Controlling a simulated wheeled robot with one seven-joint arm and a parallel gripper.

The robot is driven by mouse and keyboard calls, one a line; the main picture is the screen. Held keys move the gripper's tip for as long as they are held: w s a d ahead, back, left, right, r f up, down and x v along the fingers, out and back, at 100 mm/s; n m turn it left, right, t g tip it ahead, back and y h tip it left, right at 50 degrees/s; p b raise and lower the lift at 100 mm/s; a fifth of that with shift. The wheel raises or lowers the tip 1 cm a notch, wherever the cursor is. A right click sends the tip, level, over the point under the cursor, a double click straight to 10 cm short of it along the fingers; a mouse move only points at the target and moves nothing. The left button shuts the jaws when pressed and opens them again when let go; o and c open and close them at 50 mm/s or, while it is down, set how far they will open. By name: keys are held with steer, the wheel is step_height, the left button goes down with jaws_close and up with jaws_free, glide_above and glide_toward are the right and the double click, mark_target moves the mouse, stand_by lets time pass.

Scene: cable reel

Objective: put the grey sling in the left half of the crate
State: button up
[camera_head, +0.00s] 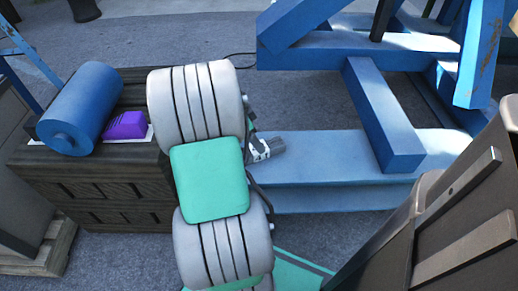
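A dark brown wooden crate (105,196) stands at the left, partly behind my arm. A blue cylinder (82,105) lies across the left part of its top. A purple block (125,125) sits to the right of it. A small grey object (265,148) with a pale patch shows just right of my arm, in front of the blue beam; I cannot tell whether it is the grey sling or part of my arm. No other grey sling is clear. My white and green arm fills the middle; I cannot make out my gripper's fingers.
A large blue steel frame (384,115) takes up the right and back, with a low wide beam (340,160). A dark slatted panel (440,230) leans at the lower right. A pallet (42,256) is at the lower left. Grey floor (200,40) is open at the back.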

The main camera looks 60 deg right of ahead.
steer(key=b+x, duration=0.1)
steer(key=x, duration=0.1)
steer(key=b+x, duration=0.1)
steer(key=x, duration=0.4)
steer(key=shift+w+a+f+b, duration=0.1)
steer(key=shift+w+a+b, duration=0.15)
steer(key=shift+b, duration=0.15)
jaws_close()
steer(key=shift+w, duration=0.1)
stand_by(0.3)
